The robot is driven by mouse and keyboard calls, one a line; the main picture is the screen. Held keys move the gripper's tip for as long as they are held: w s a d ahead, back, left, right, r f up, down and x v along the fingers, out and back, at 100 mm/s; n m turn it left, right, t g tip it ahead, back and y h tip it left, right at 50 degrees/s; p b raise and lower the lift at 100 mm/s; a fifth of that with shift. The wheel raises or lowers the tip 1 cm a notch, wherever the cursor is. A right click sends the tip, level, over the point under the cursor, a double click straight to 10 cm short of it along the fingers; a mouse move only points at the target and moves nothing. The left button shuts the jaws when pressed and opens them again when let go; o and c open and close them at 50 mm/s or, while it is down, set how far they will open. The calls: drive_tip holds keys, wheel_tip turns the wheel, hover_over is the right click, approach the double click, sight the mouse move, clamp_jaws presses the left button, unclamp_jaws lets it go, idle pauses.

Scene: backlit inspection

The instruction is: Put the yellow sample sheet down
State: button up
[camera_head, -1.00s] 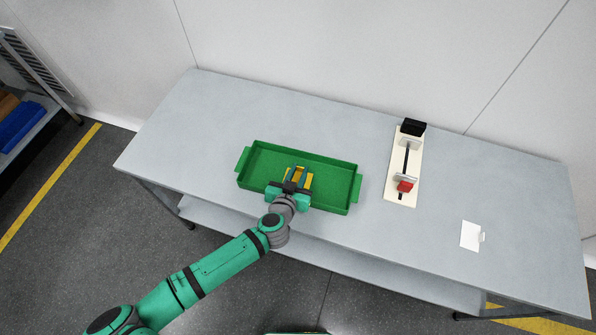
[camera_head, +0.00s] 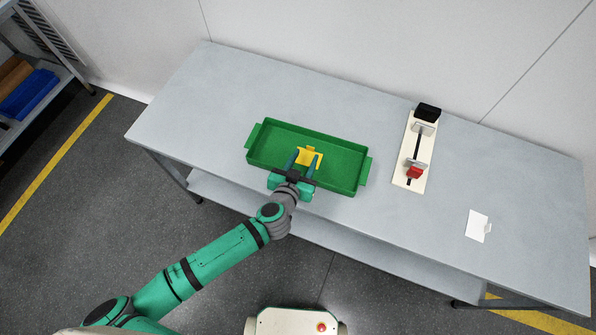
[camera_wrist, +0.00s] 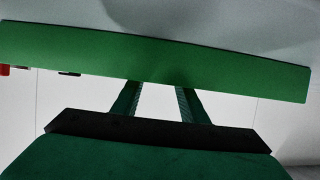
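The yellow sample sheet (camera_head: 310,155) is inside the green tray (camera_head: 350,170), near the middle; it looks small, with a raised or notched edge. My gripper (camera_head: 304,163) is at the tray's front side, its two fingers apart and pointing at the sheet from the near side. The fingers seem to hold nothing; whether they touch the sheet I cannot tell. In the wrist view, the spread fingers (camera_wrist: 158,98) show below a green tray wall (camera_wrist: 160,55), and the sheet is not visible.
A cream stand with black and red parts (camera_head: 413,155) is right of the tray. A white card (camera_head: 477,225) lies near the table's right front. The grey table (camera_head: 215,100) is clear at the left. A shelf with a blue bin (camera_head: 28,95) is far left.

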drive_tip(key=v, duration=0.7)
drive_tip(key=shift+s+r, duration=0.15)
idle(0.4)
drive_tip(key=shift+a, duration=0.3)
drive_tip(key=shift+m+y, duration=0.6)
drive_tip(key=shift+y, duration=0.2)
drive_tip(key=a, duration=0.5)
drive_tip(key=shift+s+a, duration=0.35)
drive_tip(key=s+f, duration=0.3)
drive_tip(key=s, duration=1.1)
drive_tip(key=s+d+r+n+t+y, duration=0.2)
drive_tip(key=s+d+r+n, duration=0.2)
drive_tip(key=s+d+r, duration=0.4)
drive_tip(key=shift+s+d, duration=0.8)
drive_tip(key=shift+s, duration=1.2)
